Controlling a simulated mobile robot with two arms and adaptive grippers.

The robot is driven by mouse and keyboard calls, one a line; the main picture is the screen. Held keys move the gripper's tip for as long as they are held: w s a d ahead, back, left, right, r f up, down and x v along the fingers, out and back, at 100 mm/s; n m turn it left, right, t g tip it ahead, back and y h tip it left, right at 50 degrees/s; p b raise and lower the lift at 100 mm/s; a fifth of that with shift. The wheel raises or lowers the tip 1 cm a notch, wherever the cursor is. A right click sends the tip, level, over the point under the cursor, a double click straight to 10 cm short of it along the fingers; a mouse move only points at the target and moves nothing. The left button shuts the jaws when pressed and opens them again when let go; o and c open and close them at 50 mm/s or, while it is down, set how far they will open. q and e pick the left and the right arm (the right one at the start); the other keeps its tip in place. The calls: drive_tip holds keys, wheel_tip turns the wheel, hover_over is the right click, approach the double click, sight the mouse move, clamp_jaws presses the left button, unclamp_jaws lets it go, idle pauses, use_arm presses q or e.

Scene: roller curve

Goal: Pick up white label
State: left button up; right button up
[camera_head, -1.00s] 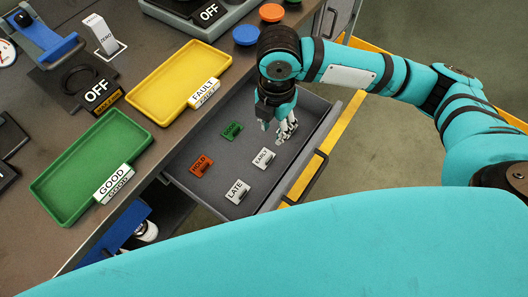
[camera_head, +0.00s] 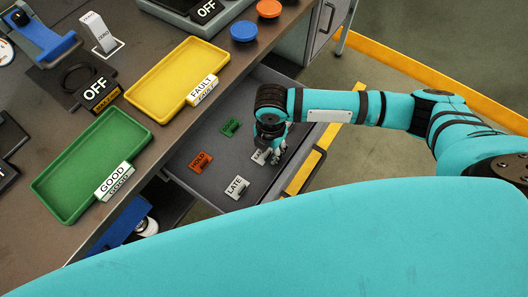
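Two white labels lie in the open grey drawer (camera_head: 212,175). One white label (camera_head: 258,156) is mostly covered by my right gripper; it read EARLY in the earlier picture. The other white label (camera_head: 237,187) reads LATE and lies clear, nearer the drawer's front left. My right gripper (camera_head: 278,156) points down over the right edge of the EARLY label. Its fingertips are small and partly hidden, so I cannot tell whether they are apart or touch the label. My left gripper is out of view.
An orange HOLD label (camera_head: 201,162) and a green label (camera_head: 230,127) lie in the same drawer. A yellow FAULT tray (camera_head: 165,80) and a green GOOD tray (camera_head: 70,185) stand on the bench.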

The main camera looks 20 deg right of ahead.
clamp_jaws()
idle(0.3)
